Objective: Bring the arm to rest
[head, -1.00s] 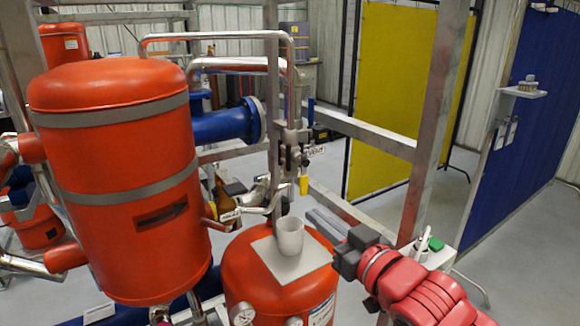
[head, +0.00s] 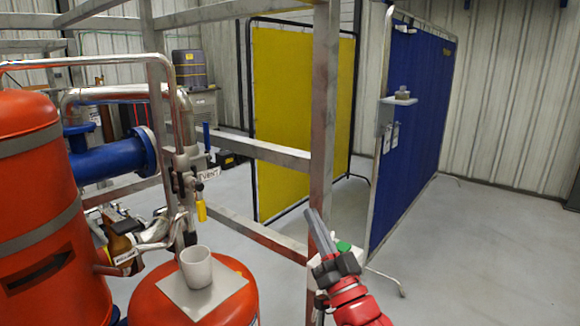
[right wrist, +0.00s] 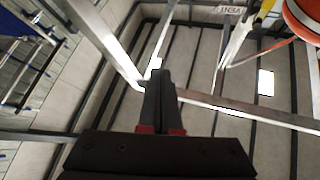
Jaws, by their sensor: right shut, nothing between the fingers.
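My right gripper (head: 318,232) is at the lower middle of the head view, on my red arm, with its grey fingers pointing up and slightly left. The fingers lie together with nothing between them. The right wrist view shows the shut fingers (right wrist: 158,98) from behind, facing metal frame bars and the wall. In the head view the gripper is right of the white cup (head: 196,267) and apart from it. My left gripper does not show.
The cup stands upright on a grey plate (head: 228,285) atop the orange tank (head: 155,303). A steel post (head: 323,120) rises close behind the gripper. Open floor (head: 470,250) lies to the right.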

